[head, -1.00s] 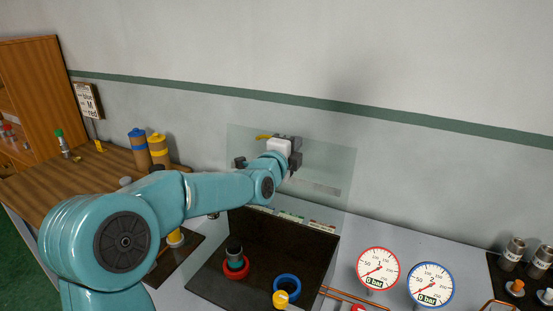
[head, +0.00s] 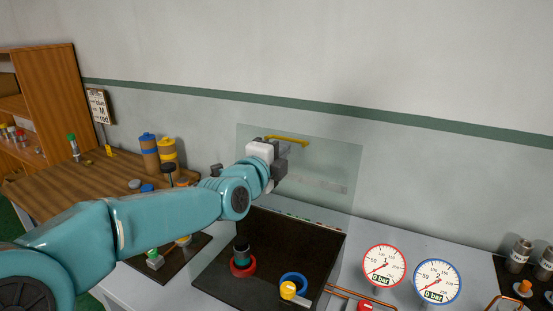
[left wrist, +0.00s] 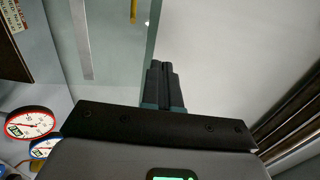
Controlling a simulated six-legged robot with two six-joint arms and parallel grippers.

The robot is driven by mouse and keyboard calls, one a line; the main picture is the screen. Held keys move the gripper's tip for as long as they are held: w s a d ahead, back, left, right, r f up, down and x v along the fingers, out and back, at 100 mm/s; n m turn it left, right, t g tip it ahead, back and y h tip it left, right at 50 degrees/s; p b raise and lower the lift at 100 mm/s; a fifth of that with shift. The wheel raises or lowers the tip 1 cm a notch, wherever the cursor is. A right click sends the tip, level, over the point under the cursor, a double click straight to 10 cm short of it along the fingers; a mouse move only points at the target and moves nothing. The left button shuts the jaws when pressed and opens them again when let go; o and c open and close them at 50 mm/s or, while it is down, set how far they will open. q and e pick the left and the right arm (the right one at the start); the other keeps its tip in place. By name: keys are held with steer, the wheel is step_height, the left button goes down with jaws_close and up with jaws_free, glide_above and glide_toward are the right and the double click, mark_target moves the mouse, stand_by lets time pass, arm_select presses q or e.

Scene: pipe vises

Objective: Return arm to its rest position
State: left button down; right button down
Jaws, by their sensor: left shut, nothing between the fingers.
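My left arm (head: 170,215) reaches in from the left over the bench. Its gripper (head: 279,163) is raised in front of the clear panel (head: 325,165), which has a yellow handle (head: 287,140) along its top. The gripper partly covers the panel's left side, and I cannot tell the exact gap. In the left wrist view the two dark fingers (left wrist: 163,84) are together with nothing between them. The panel's edge and a bit of the yellow handle (left wrist: 133,10) show beyond them. My right gripper is not in view.
Below the panel is a dark tray (head: 265,230) with a red ring (head: 243,268) and a blue ring (head: 294,280). Two gauges, red-rimmed (head: 384,265) and blue-rimmed (head: 434,281), stand to the right. Canisters (head: 149,155) and a wooden cabinet (head: 45,100) are at left.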

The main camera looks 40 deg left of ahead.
arm_select(q)
steer(key=shift+s+d+r, duration=0.15)
steer(key=shift+s, duration=0.3)
steer(key=shift+s+d+r, duration=0.1)
steer(key=shift+s+r, duration=0.05)
steer(key=shift+s, duration=0.25)
